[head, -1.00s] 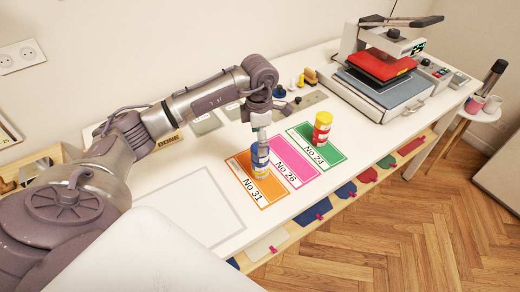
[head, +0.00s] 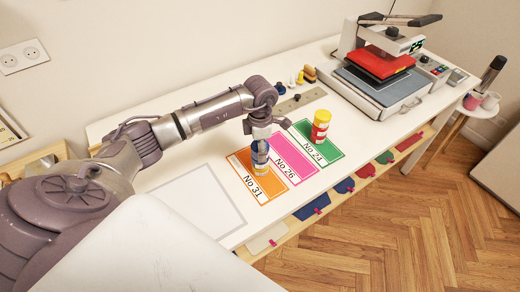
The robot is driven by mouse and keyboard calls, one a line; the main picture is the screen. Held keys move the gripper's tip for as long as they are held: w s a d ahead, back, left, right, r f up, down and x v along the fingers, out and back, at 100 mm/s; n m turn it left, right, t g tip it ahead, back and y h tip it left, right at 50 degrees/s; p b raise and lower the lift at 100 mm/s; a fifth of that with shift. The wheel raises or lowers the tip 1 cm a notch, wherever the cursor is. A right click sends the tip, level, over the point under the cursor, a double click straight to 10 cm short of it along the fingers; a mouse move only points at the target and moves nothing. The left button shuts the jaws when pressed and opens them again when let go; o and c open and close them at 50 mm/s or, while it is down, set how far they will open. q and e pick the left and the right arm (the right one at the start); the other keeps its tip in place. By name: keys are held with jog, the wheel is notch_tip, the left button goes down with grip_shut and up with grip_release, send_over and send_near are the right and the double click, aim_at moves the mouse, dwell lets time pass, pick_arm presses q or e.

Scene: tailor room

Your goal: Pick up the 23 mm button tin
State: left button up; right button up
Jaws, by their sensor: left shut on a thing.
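A small blue tin with a pale yellow lower band (head: 260,169) stands upright on the orange No 31 card (head: 272,196). My left gripper (head: 261,150) comes down on it from above and is shut on its upper part, which the fingers partly hide. I cannot tell whether the tin has left the card. No size marking can be read on either tin. My right gripper is out of view.
The pink No 26 card (head: 300,172) between them is bare. A pale outlined rectangle (head: 200,205) lies empty at the left. A heat press (head: 385,75) stands at the back right. Coloured pieces show below the table's front edge.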

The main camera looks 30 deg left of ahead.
pick_arm(q)
jog(key=shift+c, duration=1.2)
jog(key=shift+r, duration=0.1)
